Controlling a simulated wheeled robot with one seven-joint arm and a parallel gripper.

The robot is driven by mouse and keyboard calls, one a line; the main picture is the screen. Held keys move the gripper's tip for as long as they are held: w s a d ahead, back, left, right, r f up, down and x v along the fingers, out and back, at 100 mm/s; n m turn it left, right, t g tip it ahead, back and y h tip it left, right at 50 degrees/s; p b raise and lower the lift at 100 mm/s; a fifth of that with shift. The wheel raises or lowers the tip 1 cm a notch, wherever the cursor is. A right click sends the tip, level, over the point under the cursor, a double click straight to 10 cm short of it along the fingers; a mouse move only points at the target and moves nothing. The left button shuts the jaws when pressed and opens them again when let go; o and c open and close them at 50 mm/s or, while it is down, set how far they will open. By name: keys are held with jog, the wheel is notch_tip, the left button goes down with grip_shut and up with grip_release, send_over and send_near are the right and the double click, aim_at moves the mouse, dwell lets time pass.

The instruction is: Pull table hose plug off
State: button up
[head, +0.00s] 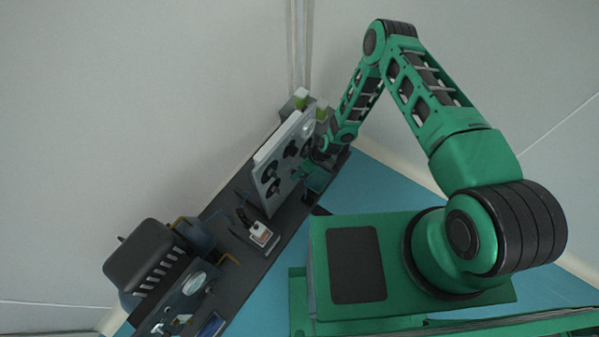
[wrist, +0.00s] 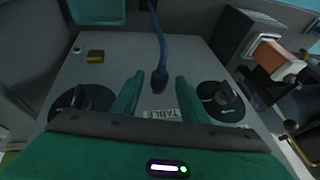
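In the wrist view, a blue hose (wrist: 157,28) runs down to a dark blue plug (wrist: 160,77) seated on a light grey panel (wrist: 115,58). A label reading TABLE (wrist: 160,114) is on the panel just below the plug. My gripper (wrist: 159,86) is open, with one green finger on each side of the plug and a gap visible on both sides. I cannot tell how deep the fingertips reach along the plug. In the head view, my gripper (head: 311,168) is at the panel's right face (head: 267,174), and the plug is too small to make out.
Black knobs flank the fingers at left (wrist: 67,104) and right (wrist: 222,101). A small brass block (wrist: 95,56) is on the panel's upper left. The dark bench (head: 222,262) also bears a small white-labelled device (head: 260,234) and a large black unit (head: 148,258).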

jog(key=shift+a+f, duration=0.2)
jog(key=shift+f, duration=0.15)
grip_shut()
jog(key=shift+s+d, duration=0.5)
jog(key=shift+d, duration=0.2)
jog(key=shift+s+d, duration=0.5)
jog(key=shift+d, duration=0.2)
grip_release()
